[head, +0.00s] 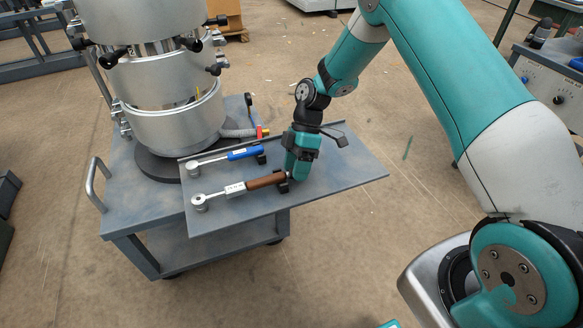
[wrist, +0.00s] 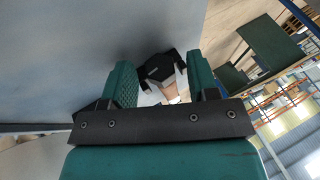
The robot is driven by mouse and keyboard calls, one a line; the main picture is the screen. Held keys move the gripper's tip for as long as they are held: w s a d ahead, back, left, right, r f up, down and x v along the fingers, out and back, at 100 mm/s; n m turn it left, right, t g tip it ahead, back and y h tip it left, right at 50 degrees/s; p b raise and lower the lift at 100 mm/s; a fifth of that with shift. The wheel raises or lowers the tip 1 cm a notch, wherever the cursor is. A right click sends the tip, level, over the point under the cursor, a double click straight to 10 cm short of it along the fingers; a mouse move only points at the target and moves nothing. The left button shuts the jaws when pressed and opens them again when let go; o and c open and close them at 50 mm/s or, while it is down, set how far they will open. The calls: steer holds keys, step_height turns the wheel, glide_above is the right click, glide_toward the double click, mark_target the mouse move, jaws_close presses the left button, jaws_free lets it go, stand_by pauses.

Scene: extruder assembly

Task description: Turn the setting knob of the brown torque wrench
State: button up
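The brown torque wrench (head: 265,181) lies on the grey side shelf, its round silver head to the left and its handle end to the right in a small black holder (head: 283,187). My gripper (head: 298,168) points down beside the handle's right end. In the wrist view my gripper (wrist: 162,72) has its two teal fingers apart. Between and beyond them show the black holder (wrist: 160,67) and a pale and brown end piece of the wrench (wrist: 171,93). The setting knob is too small or hidden to make out clearly. No finger visibly presses on it.
A blue torque wrench (head: 243,153) lies parallel behind the brown one. A large silver cylinder machine (head: 175,120) stands on the cart at the left. The shelf (head: 345,178) is bare to the right of my gripper.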

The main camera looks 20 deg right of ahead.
steer(key=p+v, duration=0.3)
steer(key=v, duration=1.4)
steer(key=shift+w+r+p, duration=0.15)
steer(key=shift+r+p, duration=0.05)
steer(key=shift+p, duration=0.1)
